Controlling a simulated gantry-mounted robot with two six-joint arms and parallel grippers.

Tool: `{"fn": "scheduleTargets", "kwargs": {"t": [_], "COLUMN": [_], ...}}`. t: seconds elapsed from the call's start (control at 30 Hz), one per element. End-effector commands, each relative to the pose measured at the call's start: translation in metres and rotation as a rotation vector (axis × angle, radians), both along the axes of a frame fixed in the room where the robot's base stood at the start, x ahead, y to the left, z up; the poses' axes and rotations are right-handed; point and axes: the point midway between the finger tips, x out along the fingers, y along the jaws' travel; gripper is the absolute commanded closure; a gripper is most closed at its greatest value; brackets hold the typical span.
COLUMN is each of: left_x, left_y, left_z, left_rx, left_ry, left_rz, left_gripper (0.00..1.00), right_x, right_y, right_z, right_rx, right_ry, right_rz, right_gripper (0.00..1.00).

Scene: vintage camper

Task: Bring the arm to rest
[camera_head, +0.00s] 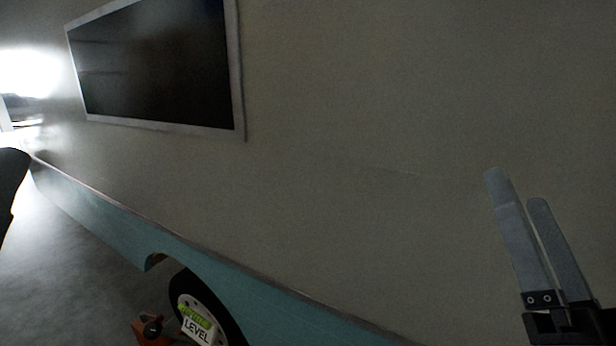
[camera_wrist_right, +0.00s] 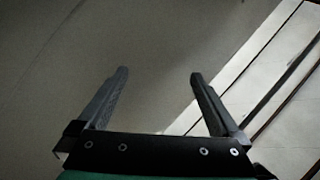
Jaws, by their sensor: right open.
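My right gripper (camera_head: 516,188) is at the right of the head view, its two grey fingers pointing up in front of the camper's beige wall (camera_head: 370,110). It is empty. In the right wrist view the two fingers of the right gripper (camera_wrist_right: 158,75) stand well apart with nothing between them. A plain surface fills the space beyond the fingers. A dark shape sits at the left edge of the head view; I cannot tell whether it is part of my left arm. No left gripper fingers show.
The camper has a dark framed window (camera_head: 155,62) and a teal lower band (camera_head: 110,213). Below is a wheel (camera_head: 212,305) with a "LEVEL" tag (camera_head: 198,328) and an orange-brown object (camera_head: 150,329) beside it. Pale slatted panels (camera_wrist_right: 285,85) stand at the right in the wrist view. Grey floor (camera_head: 75,275) lies left.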

Motion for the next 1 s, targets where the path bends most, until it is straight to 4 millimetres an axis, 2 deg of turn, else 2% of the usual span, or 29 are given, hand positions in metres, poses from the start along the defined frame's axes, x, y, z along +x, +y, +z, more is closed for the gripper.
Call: {"fn": "scheduleTargets", "kwargs": {"t": [0.03,0.1,0.17,0.2,0.3,0.47,0.8,0.9,1.0], "left_x": [0.0,0.0,0.0,0.0,0.0,0.0,0.0,0.0,0.0], "left_y": [0.0,0.0,0.0,0.0,0.0,0.0,0.0,0.0,0.0], "left_z": [0.004,0.001,0.001,0.001,0.062,0.131,0.298,0.341,0.37], "left_rx": [0.0,0.0,0.0,0.0,0.0,0.0,0.0,0.0,0.0], "left_ry": [0.0,0.0,0.0,0.0,0.001,-0.001,0.0,0.0,0.0], "left_rz": [0.0,0.0,0.0,0.0,0.0,0.0,0.0,0.0,0.0], "left_gripper": [1.0,1.0,1.0,1.0,1.0,1.0,1.0,1.0,1.0], "right_x": [-0.025,-0.062,-0.074,-0.072,-0.071,-0.07,-0.069,-0.069,-0.069], "right_y": [0.007,0.016,0.022,0.024,0.023,0.023,0.022,0.023,0.022], "right_z": [0.032,0.056,0.058,0.056,0.117,0.185,0.352,0.394,0.423], "right_rx": [-0.064,-0.204,-0.339,-0.428,-0.443,-0.442,-0.442,-0.442,-0.442], "right_ry": [-0.085,-0.189,-0.216,-0.208,-0.205,-0.202,-0.199,-0.199,-0.199], "right_rz": [-0.016,-0.087,-0.17,-0.241,-0.258,-0.258,-0.258,-0.258,-0.258], "right_gripper": [0.0,0.0,0.0,0.0,0.0,0.0,0.0,0.0,0.0]}}
